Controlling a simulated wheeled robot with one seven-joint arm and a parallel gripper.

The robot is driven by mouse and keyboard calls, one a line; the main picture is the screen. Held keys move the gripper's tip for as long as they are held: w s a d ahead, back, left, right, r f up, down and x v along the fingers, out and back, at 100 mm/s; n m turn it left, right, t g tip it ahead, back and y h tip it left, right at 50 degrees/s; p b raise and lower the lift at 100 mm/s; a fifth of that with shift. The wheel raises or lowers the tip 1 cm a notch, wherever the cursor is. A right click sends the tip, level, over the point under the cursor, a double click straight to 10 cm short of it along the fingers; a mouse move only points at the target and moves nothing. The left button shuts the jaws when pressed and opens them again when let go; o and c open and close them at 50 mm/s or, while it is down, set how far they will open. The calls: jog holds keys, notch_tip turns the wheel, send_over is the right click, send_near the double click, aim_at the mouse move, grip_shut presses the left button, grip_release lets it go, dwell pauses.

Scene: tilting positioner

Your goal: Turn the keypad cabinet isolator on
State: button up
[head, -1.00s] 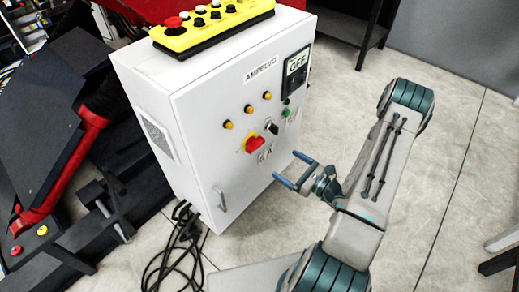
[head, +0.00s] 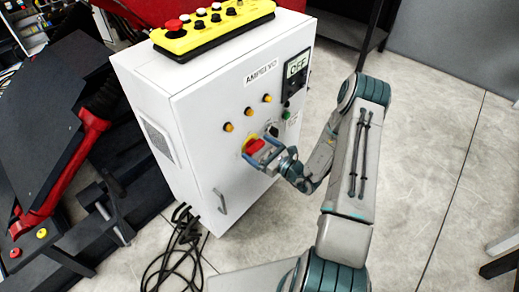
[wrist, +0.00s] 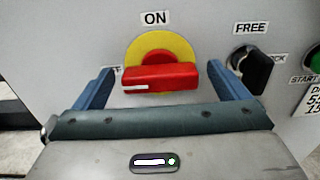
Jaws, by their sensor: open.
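The isolator is a red rotary handle (wrist: 160,77) on a yellow round plate (wrist: 160,45), with "ON" printed above it. The handle lies roughly horizontal in the wrist view, its white mark at the left end. In the head view the red handle (head: 254,146) is on the front of the white cabinet (head: 205,110), partly covered by my gripper. My gripper (wrist: 160,70) is open, one blue finger on each side of the handle, with small gaps visible. Any label below the handle is hidden by the gripper body.
A black selector knob (wrist: 254,70) marked FREE and LOCK sits right of the handle, close to my right finger. A display (head: 298,64) reads OFF. Amber lamps (head: 247,110) lie above the handle. A yellow button box (head: 215,25) stands on top. Cables (head: 175,250) lie on the floor.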

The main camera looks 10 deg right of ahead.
jog(key=c, duration=1)
jog(key=shift+m, duration=0.3)
jog(key=m+p, duration=0.1)
jog(key=m, duration=0.2)
jog(key=shift+w+d+m+p, duration=0.1)
jog(key=shift+m+p, duration=0.3)
jog(key=m+p, duration=0.2)
jog(key=m, duration=0.3)
jog(key=shift+d, duration=0.1)
jog(key=m+p, duration=0.1)
jog(key=m, duration=0.3)
jog(key=shift+w+f+m, duration=0.1)
jog(key=shift+f+m, duration=0.05)
jog(key=shift+m, duration=0.25)
jog(key=shift+f+m+p, duration=0.15)
jog(key=shift+m+p, duration=0.5)
jog(key=shift+m, duration=1.15)
